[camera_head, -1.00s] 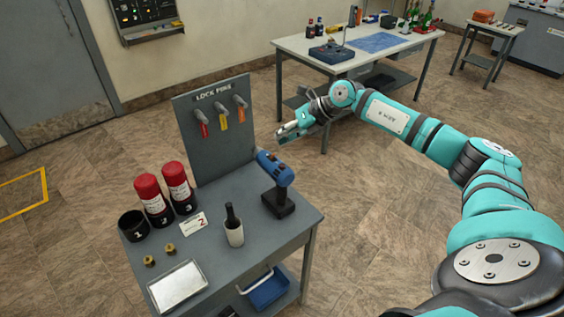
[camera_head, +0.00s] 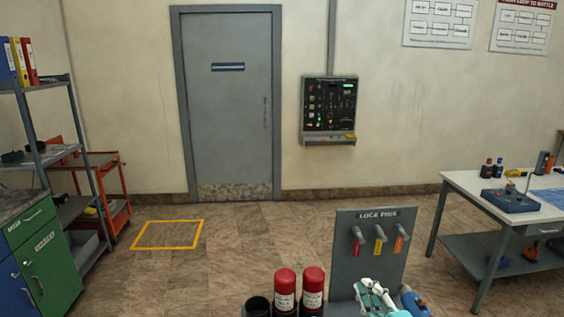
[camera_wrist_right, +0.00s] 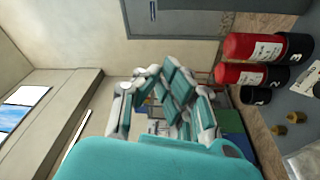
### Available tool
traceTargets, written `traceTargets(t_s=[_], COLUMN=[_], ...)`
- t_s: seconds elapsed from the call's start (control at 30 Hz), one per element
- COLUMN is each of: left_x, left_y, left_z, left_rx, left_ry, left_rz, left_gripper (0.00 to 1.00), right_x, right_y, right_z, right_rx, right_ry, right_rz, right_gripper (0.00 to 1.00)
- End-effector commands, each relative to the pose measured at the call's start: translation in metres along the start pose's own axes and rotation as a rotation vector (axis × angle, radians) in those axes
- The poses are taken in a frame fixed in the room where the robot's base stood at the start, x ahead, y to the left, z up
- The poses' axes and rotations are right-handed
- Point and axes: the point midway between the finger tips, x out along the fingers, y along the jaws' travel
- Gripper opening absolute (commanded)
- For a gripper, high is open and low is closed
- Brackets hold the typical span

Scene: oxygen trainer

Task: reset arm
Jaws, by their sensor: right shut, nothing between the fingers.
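My right gripper (camera_head: 372,296) shows at the bottom edge of the head view, in front of the lower part of the lock pins board (camera_head: 368,250) and beside a blue tool (camera_head: 414,303). It is shut and holds nothing. Its teal and white fingers also show in the right wrist view (camera_wrist_right: 162,82). Most of my right arm is outside the head view. My left arm and left gripper are not in view.
Two red canisters (camera_head: 285,291) stand left of my gripper, beside an empty black holder (camera_head: 257,306). A workbench (camera_head: 465,192) is at the right. Shelving (camera_head: 45,160) and a green cabinet (camera_head: 48,265) are at the left. Floor is clear before the grey door (camera_head: 228,120).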

Motion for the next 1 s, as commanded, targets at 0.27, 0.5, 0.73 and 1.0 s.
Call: traceTargets(t_s=[0.27,0.5,0.73,1.0], left_x=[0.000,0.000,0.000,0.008], left_y=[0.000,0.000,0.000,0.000], left_z=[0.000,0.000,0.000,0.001], left_rx=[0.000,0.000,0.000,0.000], left_ry=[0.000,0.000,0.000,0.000], left_rz=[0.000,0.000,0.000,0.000], left_gripper=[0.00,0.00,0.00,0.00], right_x=[-0.136,-0.234,-0.300,-0.324], right_y=[-0.101,-0.154,-0.175,-0.224], right_z=[0.037,0.017,-0.012,-0.012], right_rx=[0.672,0.924,1.056,1.100], right_ry=[-0.687,-1.003,-1.182,-1.267], right_rz=[-0.237,-0.474,-0.653,-0.752], right_gripper=[0.00,0.00,0.00,0.00])
